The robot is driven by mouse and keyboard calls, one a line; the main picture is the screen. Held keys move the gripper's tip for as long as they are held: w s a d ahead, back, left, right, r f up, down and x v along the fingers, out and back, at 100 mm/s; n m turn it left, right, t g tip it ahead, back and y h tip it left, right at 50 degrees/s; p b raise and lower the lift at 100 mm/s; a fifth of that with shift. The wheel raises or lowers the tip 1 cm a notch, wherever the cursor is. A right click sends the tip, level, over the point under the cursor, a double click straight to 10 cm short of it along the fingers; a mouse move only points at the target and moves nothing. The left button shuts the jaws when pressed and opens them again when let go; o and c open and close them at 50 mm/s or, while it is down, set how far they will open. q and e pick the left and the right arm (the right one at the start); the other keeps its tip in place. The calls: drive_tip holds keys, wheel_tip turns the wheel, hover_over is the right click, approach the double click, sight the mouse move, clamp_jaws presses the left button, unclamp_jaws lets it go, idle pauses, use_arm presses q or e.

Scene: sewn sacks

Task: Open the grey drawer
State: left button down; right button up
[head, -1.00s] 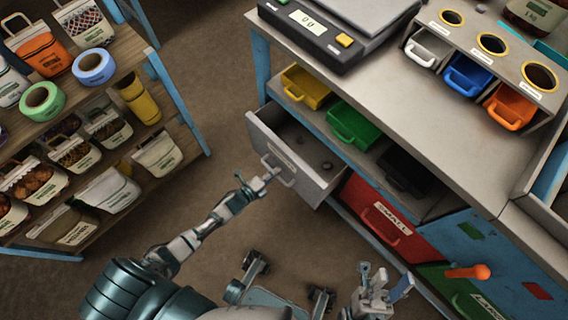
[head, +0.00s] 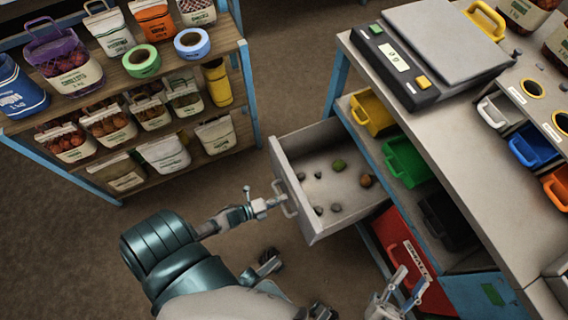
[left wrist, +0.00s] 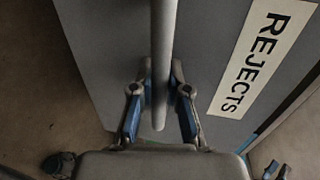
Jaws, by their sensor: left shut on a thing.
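The grey drawer (head: 343,195) stands pulled well out of the bench in the head view. Several small stones and a few green and brown lumps lie inside it. My left gripper (head: 273,204) is at the handle on the drawer's front. In the left wrist view the drawer front (left wrist: 110,50) bears a REJECTS label (left wrist: 262,58). There the grey handle bar (left wrist: 162,70) passes between the two fingers of my left gripper (left wrist: 160,105), which is shut on it. My right gripper (head: 405,290) is at the bottom right, apart from the drawer, with its fingers spread and nothing between them.
Yellow (head: 372,112), green (head: 407,160) and black bins stand on the shelf above. A scale (head: 425,60) is on the bench top. A shelf (head: 130,80) with sacks stands at left. Floor between is clear.

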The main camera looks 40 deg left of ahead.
use_arm(q)
drive_tip(key=shift+s+d+f, duration=0.3)
drive_tip(key=shift+f, duration=0.05)
drive_tip(key=c, duration=1.1)
unclamp_jaws()
drive_tip(key=shift+c, duration=0.2)
drive_tip(key=shift+w+r, duration=0.15)
drive_tip(key=v, duration=1.2)
